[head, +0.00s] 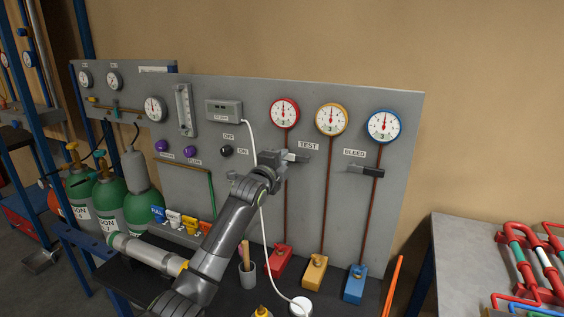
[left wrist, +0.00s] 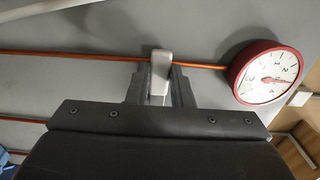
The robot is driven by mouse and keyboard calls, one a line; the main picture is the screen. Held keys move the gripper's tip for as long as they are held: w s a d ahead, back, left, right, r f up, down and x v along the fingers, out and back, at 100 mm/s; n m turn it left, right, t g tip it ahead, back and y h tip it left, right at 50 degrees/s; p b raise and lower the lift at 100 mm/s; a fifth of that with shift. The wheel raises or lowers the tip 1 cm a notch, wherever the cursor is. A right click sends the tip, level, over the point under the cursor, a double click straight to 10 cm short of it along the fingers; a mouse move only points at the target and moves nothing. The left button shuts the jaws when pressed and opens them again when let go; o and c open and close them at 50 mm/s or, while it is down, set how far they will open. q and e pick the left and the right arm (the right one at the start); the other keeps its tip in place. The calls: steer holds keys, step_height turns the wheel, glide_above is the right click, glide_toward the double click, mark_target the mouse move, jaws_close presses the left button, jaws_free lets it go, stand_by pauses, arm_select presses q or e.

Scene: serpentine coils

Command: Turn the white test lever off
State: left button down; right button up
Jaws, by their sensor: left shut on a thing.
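The white test lever (left wrist: 160,66) shows in the left wrist view, on the copper-coloured pipe (left wrist: 80,55) that leads to the red-rimmed gauge (left wrist: 268,78). My left gripper (left wrist: 160,90) is shut on the lever, with one dark finger on each side of it. In the head view my left gripper (head: 292,157) is at the panel, just below and left of the TEST label (head: 308,146) and below the red gauge (head: 284,112). There the gripper mostly hides the lever, and its exact angle is hard to tell. My right gripper is not in view.
A black BLEED lever (head: 366,171) sits to the right, under the blue gauge (head: 383,125). A white hose (head: 264,225) hangs close to my left arm. Red, yellow and blue blocks (head: 315,272) stand at the pipes' feet. Green cylinders (head: 108,204) stand at left.

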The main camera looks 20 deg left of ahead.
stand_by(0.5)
arm_select(q)
steer(key=c, duration=1.3)
jaws_free()
steer(key=s+b, duration=0.1)
steer(key=s, duration=0.4)
steer(key=s+b, duration=0.1)
steer(key=s, duration=0.5)
steer(key=s+b, duration=0.2)
steer(key=s, duration=0.4)
steer(key=shift+s+a, duration=0.2)
steer(key=shift+a, duration=0.05)
